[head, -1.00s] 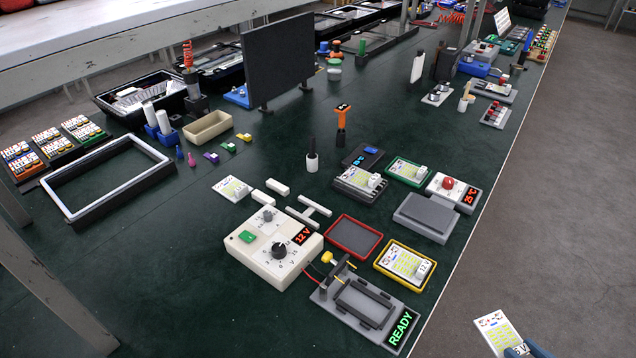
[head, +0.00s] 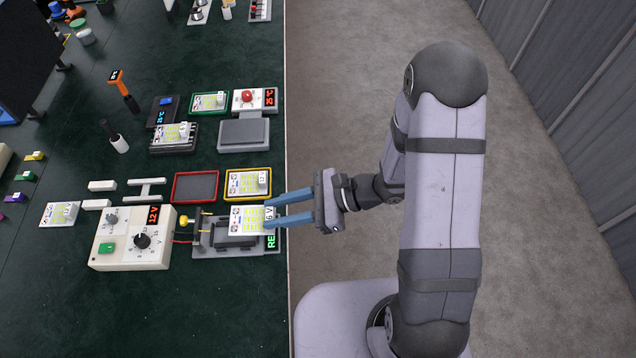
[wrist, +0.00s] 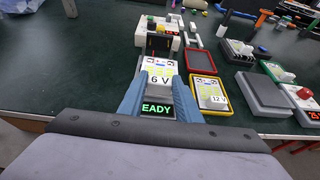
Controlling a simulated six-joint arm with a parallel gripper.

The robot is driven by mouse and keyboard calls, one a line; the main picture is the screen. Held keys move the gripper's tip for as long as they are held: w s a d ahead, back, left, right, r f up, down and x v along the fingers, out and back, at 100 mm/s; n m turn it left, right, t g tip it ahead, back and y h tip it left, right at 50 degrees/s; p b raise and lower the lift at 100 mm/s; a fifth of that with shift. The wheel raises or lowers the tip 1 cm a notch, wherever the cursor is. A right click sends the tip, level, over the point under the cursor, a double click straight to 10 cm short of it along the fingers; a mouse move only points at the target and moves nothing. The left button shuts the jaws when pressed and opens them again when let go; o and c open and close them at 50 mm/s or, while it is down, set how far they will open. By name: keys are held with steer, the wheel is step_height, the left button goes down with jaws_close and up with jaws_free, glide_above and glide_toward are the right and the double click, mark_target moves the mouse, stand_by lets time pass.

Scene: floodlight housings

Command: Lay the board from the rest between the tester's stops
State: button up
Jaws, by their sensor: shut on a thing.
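My gripper (head: 276,210) is shut on the edge of a white board (head: 247,219) with yellow-green print and a "6 V" label. The board also shows between the blue fingers in the wrist view (wrist: 157,68). It is over the grey tester (head: 208,246), covering much of the dark frame there. I cannot tell whether the board touches the tester or hangs just above it. The stops are mostly hidden by the board. I cannot tell which item is the rest.
A yellow tray (head: 268,174) with a 12 V board and an empty red tray (head: 195,173) lie just behind the tester. A cream power box (head: 110,251) showing 12 V stands to its left. A bare grey block (head: 243,134) is farther back. The bench edge is at the right.

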mark_target(258, 225)
steer(key=shift+n+g, duration=0.7)
steer(key=shift+g, duration=0.1)
steer(key=s+a, duration=0.1)
steer(key=s+a+r+p, duration=0.1)
steer(key=a, duration=0.1)
steer(key=s+a+r+p, duration=0.1)
steer(key=a, duration=0.1)
steer(key=shift+s+r, duration=0.2)
steer(key=shift+s, duration=0.1)
steer(key=shift+w+a+f+p, duration=0.1)
steer(key=shift+a+f+p, duration=0.1)
steer(key=shift+a+p, duration=0.1)
steer(key=w, duration=0.1)
steer(key=w+t, duration=0.1)
steer(key=w+m, duration=0.1)
steer(key=shift+w+d+f, duration=0.1)
steer(key=shift+f, duration=0.25)
steer(key=shift+f+b, duration=0.1)
steer(key=shift+b, duration=0.2)
steer(key=shift+f+b, duration=2.15)
steer(key=shift+f, duration=0.55)
steer(key=shift+f+b, duration=0.7)
steer(key=o, duration=1.1)
steer(key=shift+o, duration=0.2)
steer(key=shift+d, duration=0.15)
